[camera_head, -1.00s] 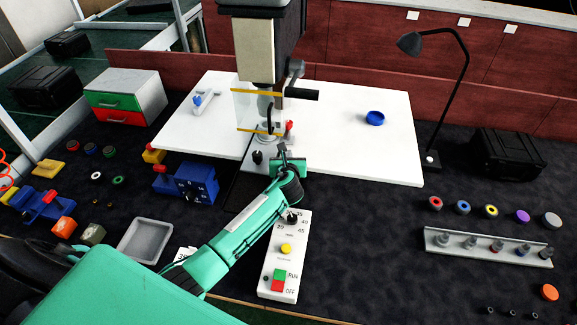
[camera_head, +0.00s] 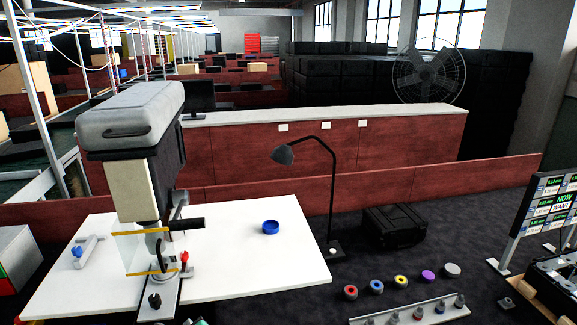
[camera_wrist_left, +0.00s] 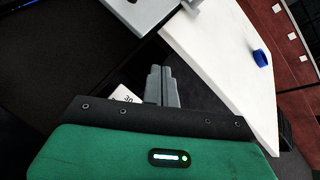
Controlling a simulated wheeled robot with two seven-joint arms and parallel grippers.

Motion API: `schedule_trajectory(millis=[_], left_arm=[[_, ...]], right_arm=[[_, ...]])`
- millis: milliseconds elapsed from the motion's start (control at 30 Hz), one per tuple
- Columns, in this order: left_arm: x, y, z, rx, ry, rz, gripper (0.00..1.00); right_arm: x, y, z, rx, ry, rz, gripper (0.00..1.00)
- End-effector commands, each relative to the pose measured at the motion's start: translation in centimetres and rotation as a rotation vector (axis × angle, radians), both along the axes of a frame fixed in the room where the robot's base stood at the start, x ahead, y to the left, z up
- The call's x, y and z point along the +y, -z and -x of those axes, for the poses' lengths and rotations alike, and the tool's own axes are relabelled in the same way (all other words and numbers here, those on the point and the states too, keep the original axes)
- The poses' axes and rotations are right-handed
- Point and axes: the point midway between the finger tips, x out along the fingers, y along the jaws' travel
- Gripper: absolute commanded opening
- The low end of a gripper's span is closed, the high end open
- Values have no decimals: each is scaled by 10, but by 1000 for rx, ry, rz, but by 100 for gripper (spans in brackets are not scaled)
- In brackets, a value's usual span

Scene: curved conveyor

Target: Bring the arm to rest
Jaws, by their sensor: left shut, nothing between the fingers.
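My left gripper (camera_wrist_left: 162,86) shows in the left wrist view with its two grey fingers together and nothing between them. The fingers point over the dark table, with the white board to their right. My right gripper is in neither view.
A drill press (camera_head: 135,170) stands on a white board (camera_head: 240,275) holding a blue dish (camera_head: 271,227). A black lamp (camera_head: 333,190) and black case (camera_head: 394,226) stand right. A white control box (camera_wrist_left: 124,98) lies beside the fingers.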

Motion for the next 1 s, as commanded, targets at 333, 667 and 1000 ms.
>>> schedule_trajectory(millis=[333,667,1000], left_arm=[[-20,33,143,-14,-554,833,0],[-38,26,257,-15,-1138,1335,0],[-50,9,319,-27,-1512,1530,0]], right_arm=[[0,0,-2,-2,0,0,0],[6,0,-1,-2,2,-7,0],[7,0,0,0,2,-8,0]])
